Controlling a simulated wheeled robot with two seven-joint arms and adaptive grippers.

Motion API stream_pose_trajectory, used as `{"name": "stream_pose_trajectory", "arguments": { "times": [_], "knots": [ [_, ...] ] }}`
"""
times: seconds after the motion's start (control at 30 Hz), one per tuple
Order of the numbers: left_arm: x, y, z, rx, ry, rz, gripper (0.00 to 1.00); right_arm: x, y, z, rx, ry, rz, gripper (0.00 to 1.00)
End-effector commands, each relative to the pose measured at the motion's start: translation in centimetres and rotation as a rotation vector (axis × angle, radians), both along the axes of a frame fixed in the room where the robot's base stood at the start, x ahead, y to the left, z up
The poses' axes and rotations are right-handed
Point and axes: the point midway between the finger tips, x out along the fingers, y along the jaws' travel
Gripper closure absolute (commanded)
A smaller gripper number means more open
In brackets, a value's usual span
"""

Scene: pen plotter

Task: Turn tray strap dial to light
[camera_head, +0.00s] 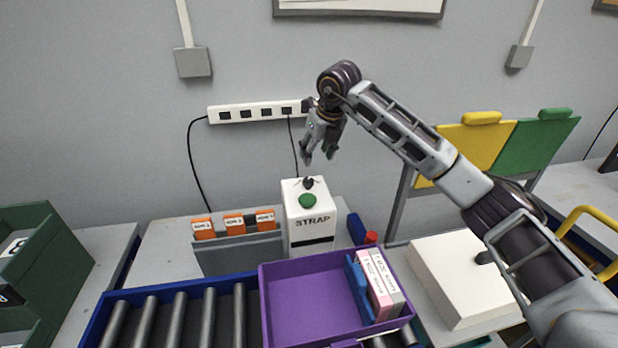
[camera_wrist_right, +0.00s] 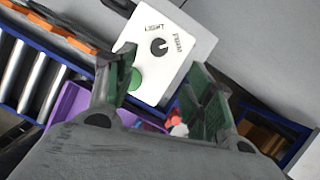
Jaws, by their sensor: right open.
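The white strap machine (camera_head: 312,228), marked STRAP, stands behind the purple tray (camera_head: 290,300). On its top are a small black dial (camera_head: 308,182) and a green button (camera_head: 307,200). In the right wrist view the dial (camera_wrist_right: 158,46) sits between a LIGHT label and a second label that I cannot read surely; which way it points is unclear. My right gripper (camera_head: 318,152) is open and empty, pointing down above the dial and apart from it. In the right wrist view its fingers (camera_wrist_right: 165,92) frame the machine's top. My left gripper is not in view.
A blue-edged roller conveyor (camera_head: 180,310) runs in front, under the tray, which holds boxes or binders at its right end. Orange-tabbed files (camera_head: 234,224) stand left of the machine. A power strip (camera_head: 255,111) is on the wall behind. A white box (camera_head: 455,275) lies right.

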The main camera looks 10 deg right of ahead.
Motion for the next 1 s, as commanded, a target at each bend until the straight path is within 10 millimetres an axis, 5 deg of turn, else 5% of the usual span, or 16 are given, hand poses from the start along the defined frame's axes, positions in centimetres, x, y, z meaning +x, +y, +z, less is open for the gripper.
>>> {"name": "stream_pose_trajectory", "arguments": {
  "times": [1.0],
  "knots": [
    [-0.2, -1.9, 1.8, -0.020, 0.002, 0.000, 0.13, 4.3, 1.3, -11.1, -0.001, 0.003, 0.000, 0.47]
  ]
}}
